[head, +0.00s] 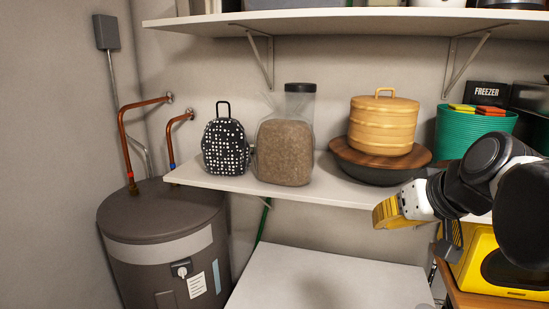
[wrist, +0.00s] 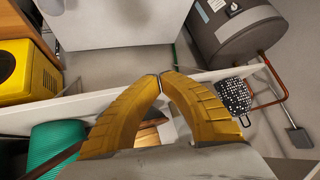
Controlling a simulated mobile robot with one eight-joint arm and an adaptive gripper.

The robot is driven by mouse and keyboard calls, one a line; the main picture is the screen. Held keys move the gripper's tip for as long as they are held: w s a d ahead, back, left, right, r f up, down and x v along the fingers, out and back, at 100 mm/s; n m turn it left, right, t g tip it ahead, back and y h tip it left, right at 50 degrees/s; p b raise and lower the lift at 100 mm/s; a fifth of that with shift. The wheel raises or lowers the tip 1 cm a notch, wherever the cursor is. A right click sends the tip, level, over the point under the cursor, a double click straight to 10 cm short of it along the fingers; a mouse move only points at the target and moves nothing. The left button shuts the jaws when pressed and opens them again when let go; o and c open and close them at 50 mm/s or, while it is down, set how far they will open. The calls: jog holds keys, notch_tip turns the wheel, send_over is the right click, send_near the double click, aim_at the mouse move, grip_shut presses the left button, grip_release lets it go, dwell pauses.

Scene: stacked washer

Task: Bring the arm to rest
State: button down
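My gripper (head: 380,215) is at the right in the head view, in front of the shelf's edge, with its yellow fingers pointing left. In the wrist view my gripper (wrist: 160,75) shows two curved yellow fingers with their tips together. It is shut and nothing shows between the tips. My black and white arm reaches in from the right and hides part of the shelf's right end.
The shelf (head: 340,193) holds a dotted backpack (head: 226,147), a bag of brown grains (head: 285,152), a wooden steamer (head: 383,125) on a bowl and a green basket (head: 470,130). A water heater (head: 165,235) stands left; a yellow case (head: 490,270) sits below my arm.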

jog(key=s+f+b, duration=0.4)
jog(key=f+b, duration=0.1)
jog(key=f, duration=0.7)
jog(key=s+a+f+g+h+b, duration=0.1)
jog(key=s+f+b, duration=0.3)
jog(key=f, duration=0.8)
jog(key=s+a+f+h+b, duration=0.1)
jog(key=s+f+b, duration=0.4)
jog(key=f, duration=0.7)
jog(key=shift+a+m+g+b, duration=0.25)
jog(key=shift+m+g+b, duration=0.05)
jog(key=shift+b, duration=0.75)
